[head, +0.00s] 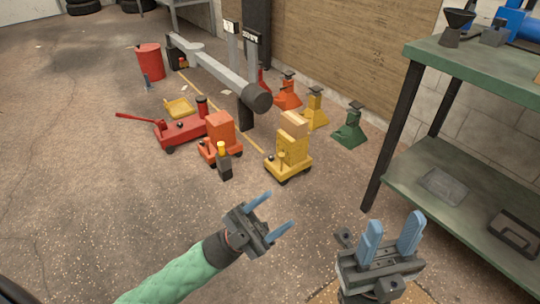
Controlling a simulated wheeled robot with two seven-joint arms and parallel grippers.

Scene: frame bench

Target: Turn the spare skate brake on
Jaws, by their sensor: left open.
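Two small wheeled skates stand on the floor ahead: an orange one (221,131) and a yellow one (291,152) to its right. Each carries an upright block, and the yellow one has a small yellow lever or peg on its near side. I cannot tell which is the spare skate, nor how its brake is set. My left gripper (280,209) is open and empty, nearer to me than the yellow skate and apart from it. My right gripper (393,225) has its fingers apart, empty, beside the shelf bench.
A red floor jack (181,130) stands left of the orange skate. A grey beam (215,70) and posts rise behind. Green, yellow and orange jack stands (350,127) line the wall. A green bench (490,75) stands right. Floor at left is clear.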

